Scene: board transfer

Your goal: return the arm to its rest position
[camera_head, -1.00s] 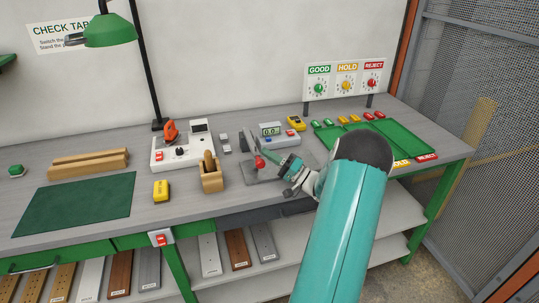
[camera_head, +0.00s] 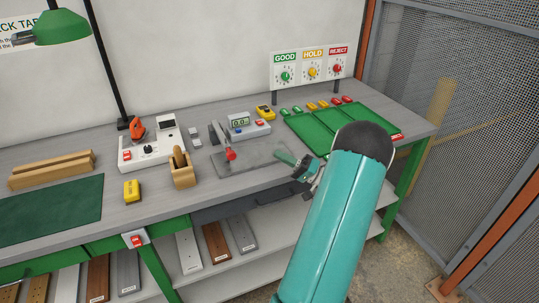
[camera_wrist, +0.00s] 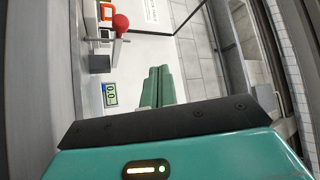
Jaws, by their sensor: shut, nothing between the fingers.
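My arm reaches up from the lower right of the head view, its teal link covering part of the bench front and the green tray's near edge. My gripper (camera_head: 285,157) is shut and empty, its teal fingers together over the front right part of the bench (camera_head: 110,170). It is right of the red-knobbed lever device (camera_head: 230,153) and apart from it as far as I can see. In the wrist view the closed fingers (camera_wrist: 160,86) point away from the camera, with the red knob (camera_wrist: 121,22) beyond them at upper left.
A green divided tray (camera_head: 313,146) lies right of my gripper. The meter (camera_head: 240,122) stands behind it. A wooden holder (camera_head: 184,170) and yellow device (camera_head: 132,190) stand left. A mesh fence (camera_head: 455,110) closes the right side. Below is a shelf with boards (camera_head: 215,243).

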